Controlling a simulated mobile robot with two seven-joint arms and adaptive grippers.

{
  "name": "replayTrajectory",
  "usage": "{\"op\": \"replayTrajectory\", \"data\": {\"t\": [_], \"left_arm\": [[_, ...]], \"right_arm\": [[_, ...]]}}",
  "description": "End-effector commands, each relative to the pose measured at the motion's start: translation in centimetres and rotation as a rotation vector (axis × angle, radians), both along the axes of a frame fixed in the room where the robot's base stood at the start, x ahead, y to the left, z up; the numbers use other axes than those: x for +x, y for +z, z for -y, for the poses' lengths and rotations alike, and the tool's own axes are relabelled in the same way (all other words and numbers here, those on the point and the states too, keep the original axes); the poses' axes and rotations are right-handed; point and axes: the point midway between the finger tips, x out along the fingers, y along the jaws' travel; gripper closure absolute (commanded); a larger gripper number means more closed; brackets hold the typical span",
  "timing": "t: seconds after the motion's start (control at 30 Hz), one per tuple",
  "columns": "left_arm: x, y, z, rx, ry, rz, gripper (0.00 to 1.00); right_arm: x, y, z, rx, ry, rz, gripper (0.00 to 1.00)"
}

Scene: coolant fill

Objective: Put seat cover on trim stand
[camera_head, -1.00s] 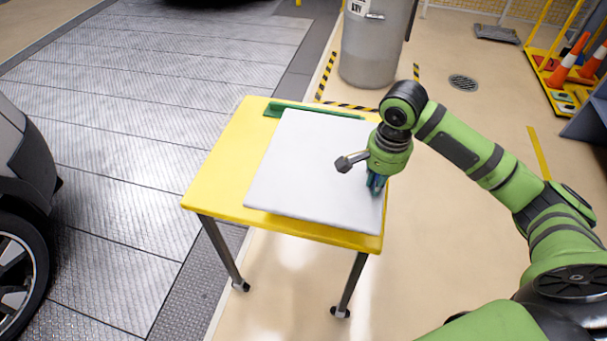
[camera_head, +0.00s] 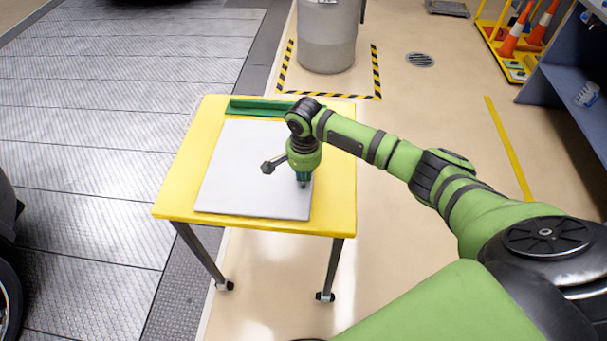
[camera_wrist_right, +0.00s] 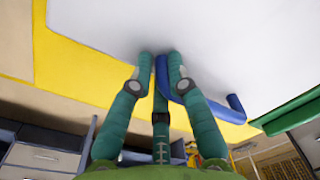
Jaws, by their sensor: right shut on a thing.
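The seat cover (camera_head: 250,175) is a flat pale grey-white square over the yellow top of the trim stand (camera_head: 337,205), in front of its green rail (camera_head: 262,108). It looks level, but I cannot tell whether it rests on the top or hovers slightly above. My right gripper (camera_head: 303,178) points down at the cover's right edge. In the right wrist view, the fingers (camera_wrist_right: 161,65) are shut on a blue handle (camera_wrist_right: 190,95) at the edge of the cover (camera_wrist_right: 230,40). My wrist hides part of the cover and rail. My left gripper is not in view.
A grey bin (camera_head: 327,40) stands behind the stand inside black-and-yellow floor tape. A car wheel (camera_head: 8,300) shows at the left edge. Orange cones (camera_head: 515,32) and a blue-grey shelf (camera_head: 560,90) are at the right. Yellow top is bare right of the cover.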

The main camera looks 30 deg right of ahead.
Motion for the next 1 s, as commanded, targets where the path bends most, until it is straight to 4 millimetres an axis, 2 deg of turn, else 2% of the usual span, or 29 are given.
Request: {"op": "replayTrajectory", "data": {"t": [0.27, 0.3, 0.33, 0.37, 0.77, 0.87, 1.0], "left_arm": [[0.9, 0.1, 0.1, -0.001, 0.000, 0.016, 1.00], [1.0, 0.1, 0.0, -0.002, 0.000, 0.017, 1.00], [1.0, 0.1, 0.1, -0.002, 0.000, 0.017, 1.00], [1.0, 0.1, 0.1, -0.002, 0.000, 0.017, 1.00], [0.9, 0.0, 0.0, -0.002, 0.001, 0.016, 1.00], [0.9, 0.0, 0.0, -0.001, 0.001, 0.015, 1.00], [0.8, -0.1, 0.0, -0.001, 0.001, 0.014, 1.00]], "right_arm": [[0.1, -0.1, -0.1, 0.002, 0.000, 0.003, 1.00], [0.0, -0.3, 0.0, 0.000, 0.000, -0.001, 0.79], [0.0, -0.2, 0.0, 0.000, 0.000, 0.000, 0.67], [0.0, -0.2, 0.0, 0.000, 0.000, 0.000, 0.59], [0.0, 0.3, 0.0, 0.001, 0.000, 0.002, 0.59], [0.0, 1.5, -0.1, 0.003, 0.000, 0.003, 0.59], [-0.1, 4.3, -0.1, 0.002, 0.001, 0.005, 0.59]]}}
